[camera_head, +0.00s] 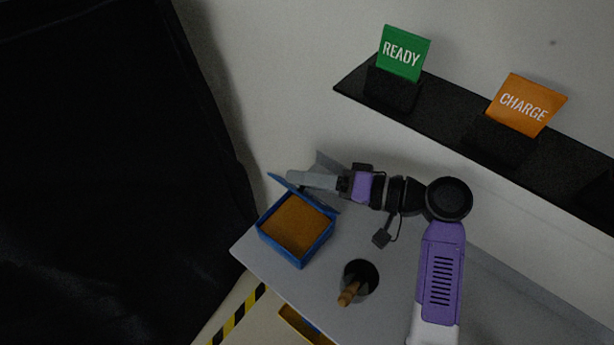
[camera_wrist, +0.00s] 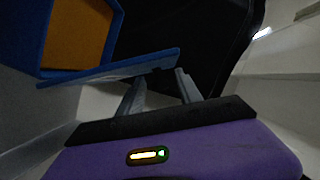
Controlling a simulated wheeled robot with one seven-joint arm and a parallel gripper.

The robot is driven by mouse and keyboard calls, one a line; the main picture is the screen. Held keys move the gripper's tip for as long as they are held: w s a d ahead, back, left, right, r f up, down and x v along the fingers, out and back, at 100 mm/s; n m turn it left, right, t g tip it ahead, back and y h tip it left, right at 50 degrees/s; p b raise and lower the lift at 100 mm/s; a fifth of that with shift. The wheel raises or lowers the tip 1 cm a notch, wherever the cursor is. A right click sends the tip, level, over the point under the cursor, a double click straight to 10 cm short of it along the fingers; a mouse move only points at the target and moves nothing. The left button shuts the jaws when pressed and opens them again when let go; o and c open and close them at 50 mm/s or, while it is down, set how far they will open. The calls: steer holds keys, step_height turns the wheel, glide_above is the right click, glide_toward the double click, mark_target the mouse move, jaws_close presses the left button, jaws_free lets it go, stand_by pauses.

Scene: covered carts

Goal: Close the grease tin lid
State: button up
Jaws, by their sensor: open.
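The grease tin (camera_head: 268,240) is a blue square box with brown-orange grease inside, on the grey cart top. Its blue lid (camera_head: 287,184) stands open, raised along the tin's back edge. My gripper (camera_head: 290,177) is open, just behind the lid at its upper edge. In the wrist view the tin (camera_wrist: 28,40) is at the upper left, with the lid (camera_wrist: 110,70) seen nearly edge-on. The gripper fingers (camera_wrist: 160,82) point up the picture there. The left finger overlaps the lid's edge; whether it touches is unclear.
A dark cup (camera_head: 372,282) with a wooden-handled tool stands right of the tin. The cart top (camera_head: 325,262) is clear between them. A dark shelf (camera_head: 440,110) on the wall holds a green READY card (camera_head: 404,53) and an orange CHARGE card (camera_head: 526,104). A black cover (camera_head: 100,170) hangs at left.

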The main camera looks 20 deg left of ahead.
steer(key=shift+c, duration=0.4)
jaws_close()
stand_by(0.9)
